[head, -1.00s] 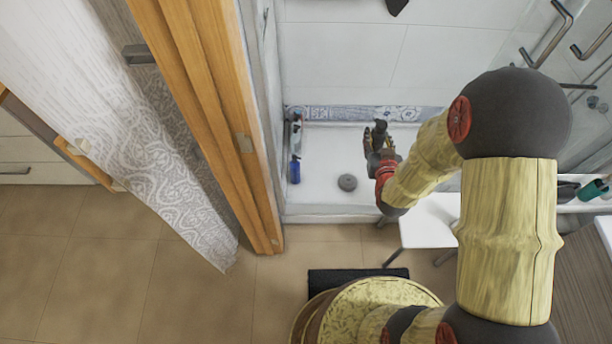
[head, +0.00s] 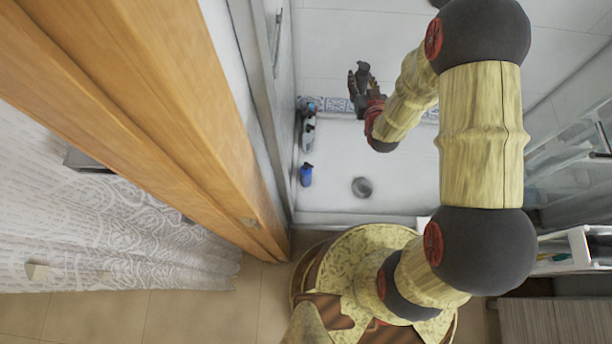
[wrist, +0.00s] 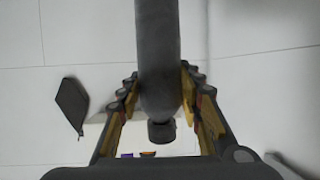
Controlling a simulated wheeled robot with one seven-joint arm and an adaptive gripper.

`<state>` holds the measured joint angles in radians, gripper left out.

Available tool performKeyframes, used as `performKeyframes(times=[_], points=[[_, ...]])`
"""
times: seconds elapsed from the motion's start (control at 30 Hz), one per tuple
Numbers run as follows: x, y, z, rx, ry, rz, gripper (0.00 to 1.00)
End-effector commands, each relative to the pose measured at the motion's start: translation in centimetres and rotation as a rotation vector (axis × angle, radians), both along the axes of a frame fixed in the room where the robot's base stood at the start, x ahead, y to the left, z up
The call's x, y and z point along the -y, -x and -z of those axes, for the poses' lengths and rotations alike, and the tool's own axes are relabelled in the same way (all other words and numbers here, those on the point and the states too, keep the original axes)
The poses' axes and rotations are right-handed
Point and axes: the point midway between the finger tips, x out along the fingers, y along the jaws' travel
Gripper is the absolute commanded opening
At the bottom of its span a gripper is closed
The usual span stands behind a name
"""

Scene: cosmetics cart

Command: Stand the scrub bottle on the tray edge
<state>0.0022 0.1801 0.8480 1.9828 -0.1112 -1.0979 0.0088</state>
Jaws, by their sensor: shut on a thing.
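A dark grey bottle, which I take to be the scrub bottle (wrist: 158,60), is held between the fingers of my gripper (wrist: 160,105). Its narrower capped end points down in the wrist view, and its other end runs out of the top of that view. In the head view my gripper (head: 362,92) is over the far part of the white shower tray (head: 335,165), with the dark bottle (head: 363,72) partly hidden by the fingers. The bottle looks held clear of the tray; its height is hard to tell.
A blue bottle (head: 306,175) and a white bottle (head: 308,133) stand along the tray's left edge. A round grey drain cover (head: 362,187) is in the tray. A wooden door frame (head: 170,110) is close on the left. A white shelf (head: 575,250) is at the right.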

Motion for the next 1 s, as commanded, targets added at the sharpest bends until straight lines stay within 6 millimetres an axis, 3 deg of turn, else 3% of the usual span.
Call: performKeyframes(times=[0.2, 0.5, 1.0], points=[[-1.9, -3.4, 4.5, 0.001, 0.002, -0.083, 0.00], [-4.6, -6.9, 11.0, 0.004, 0.001, -0.197, 0.00], [-8.8, -9.4, 23.7, 0.005, -0.012, -0.387, 0.00]])
